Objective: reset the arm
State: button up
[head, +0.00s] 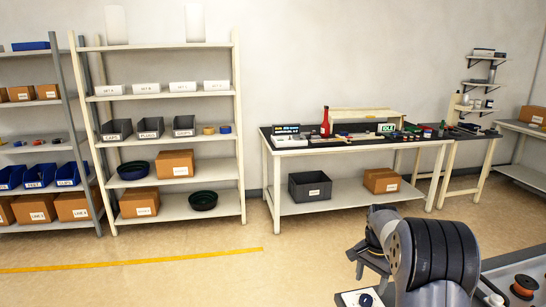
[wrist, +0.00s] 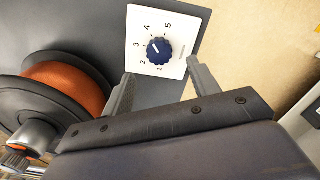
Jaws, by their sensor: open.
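My gripper (wrist: 160,92) shows in the wrist view with its two fingers spread apart and nothing between them. Beyond the fingertips is a white panel (wrist: 180,28) with a dark blue dial knob (wrist: 158,51) and numbers from 1 to 5. The knob is apart from both fingers. In the head view my arm is folded at the lower right, above the near bench, and the panel (head: 350,299) with its knob (head: 366,300) shows just below it. The fingertips are hard to make out in the head view.
An orange spool (wrist: 68,85) with a dark flange sits close left of my gripper; it also shows in the head view (head: 525,284). A shelf rack (head: 190,152) with bins, boxes and bowls stands back left. A workbench (head: 345,145) stands along the wall. Open floor (head: 200,275) lies left.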

aim_at(366, 298)
notch_tip(366, 298, down, 6)
jog(key=shift+r, duration=0.2)
jog(key=shift+f, duration=0.25)
jog(key=n, duration=0.6)
jog(key=shift+r, duration=0.1)
jog(key=n, duration=1.2)
jog(key=shift+n, duration=0.4)
jog(key=n, duration=0.5)
jog(key=shift+a, duration=0.1)
jog(key=shift+n, duration=0.3)
